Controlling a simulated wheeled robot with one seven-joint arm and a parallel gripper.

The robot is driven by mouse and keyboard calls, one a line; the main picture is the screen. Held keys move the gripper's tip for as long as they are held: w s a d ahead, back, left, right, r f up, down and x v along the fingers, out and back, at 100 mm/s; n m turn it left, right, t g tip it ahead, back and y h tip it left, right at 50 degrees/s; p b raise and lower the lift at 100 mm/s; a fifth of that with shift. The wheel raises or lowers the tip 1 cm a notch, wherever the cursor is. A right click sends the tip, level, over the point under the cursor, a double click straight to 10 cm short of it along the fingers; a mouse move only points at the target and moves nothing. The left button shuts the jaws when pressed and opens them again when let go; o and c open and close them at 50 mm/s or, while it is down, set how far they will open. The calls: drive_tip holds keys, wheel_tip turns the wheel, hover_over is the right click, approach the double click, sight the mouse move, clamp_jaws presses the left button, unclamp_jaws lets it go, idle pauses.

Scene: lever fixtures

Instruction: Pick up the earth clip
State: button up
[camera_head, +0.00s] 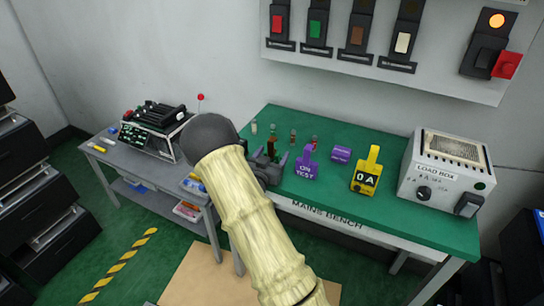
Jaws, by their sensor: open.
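My gripper (272,158) is dark and open, and sits over the left part of the green-topped mains bench (390,225). My pale arm partly blocks the view of that end. A small dark red and green item (272,145) shows at the jaws; I cannot tell whether it is the earth clip or whether the jaws touch it. Several small posts (292,136), some with reddish parts, stand behind the gripper. No earth clip can be named with certainty in this view.
A purple lever block (306,167), a purple cylinder (341,154) and a yellow lever block (366,175) stand right of the gripper. A white load box (440,175) fills the bench's right end. A grey side table (120,165) is left. Switches (318,22) hang above.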

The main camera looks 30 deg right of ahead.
sight(272, 139)
drive_tip(key=c, duration=1.1)
drive_tip(key=shift+o, duration=0.2)
drive_tip(key=shift+r, duration=0.1)
wheel_tip(272, 139, up, 10)
drive_tip(key=shift+f, duration=0.1)
